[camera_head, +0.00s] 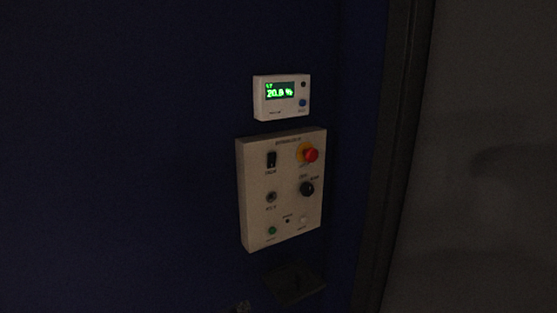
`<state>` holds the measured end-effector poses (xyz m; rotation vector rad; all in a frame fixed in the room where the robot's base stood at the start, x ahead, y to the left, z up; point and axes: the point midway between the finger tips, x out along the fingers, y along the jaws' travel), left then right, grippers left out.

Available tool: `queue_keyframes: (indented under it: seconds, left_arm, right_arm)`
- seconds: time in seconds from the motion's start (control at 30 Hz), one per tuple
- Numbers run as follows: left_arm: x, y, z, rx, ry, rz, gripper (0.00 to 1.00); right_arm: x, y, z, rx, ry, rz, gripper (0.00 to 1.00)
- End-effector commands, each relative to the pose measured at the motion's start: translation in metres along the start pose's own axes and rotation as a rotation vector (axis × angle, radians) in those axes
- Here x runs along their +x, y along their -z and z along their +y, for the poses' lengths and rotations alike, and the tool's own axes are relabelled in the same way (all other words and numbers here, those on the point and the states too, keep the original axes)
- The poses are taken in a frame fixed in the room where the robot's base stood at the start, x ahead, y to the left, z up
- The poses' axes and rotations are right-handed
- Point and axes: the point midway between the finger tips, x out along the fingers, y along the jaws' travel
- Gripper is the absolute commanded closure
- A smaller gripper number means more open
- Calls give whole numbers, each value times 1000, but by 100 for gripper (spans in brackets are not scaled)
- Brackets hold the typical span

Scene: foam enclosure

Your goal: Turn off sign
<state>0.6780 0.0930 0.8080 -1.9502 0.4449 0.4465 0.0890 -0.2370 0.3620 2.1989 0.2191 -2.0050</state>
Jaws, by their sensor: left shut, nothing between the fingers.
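A pale control box (256,212) is mounted on the dark blue wall. It carries a black rocker switch (271,159) at top left and a red mushroom button (311,155) on a yellow base at top right. A black rotary knob (307,188) sits below the red button, and a small metal toggle or key switch (271,197) sits below the rocker. A green button (271,231) is at lower left. The labels are too small to read surely. The tip of my left gripper (243,306) just shows at the bottom edge, below the box and apart from it. My right gripper is not in view.
A small white display unit (268,110) above the box shows lit green digits, about 20.8 %. A dark, flat shape (293,283) lies just under the box; I cannot tell what it is. A dark vertical frame (393,150) and a grey wall (490,100) stand at right.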

Motion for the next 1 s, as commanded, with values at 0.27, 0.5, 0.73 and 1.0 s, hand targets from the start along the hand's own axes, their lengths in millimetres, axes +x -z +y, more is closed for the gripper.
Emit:
queue_keyframes:
  seconds: [0.27,0.5,0.73,1.0]
  left_arm:
    - [-95,149,-162,314,301,163,100]
    - [-183,220,-225,500,498,233,100]
    - [-218,240,-240,565,571,252,100]
    - [-220,241,-241,568,574,254,100]
  right_arm:
    - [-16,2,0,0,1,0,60]
    - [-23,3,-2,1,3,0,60]
    - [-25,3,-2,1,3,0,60]
    - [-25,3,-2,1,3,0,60]
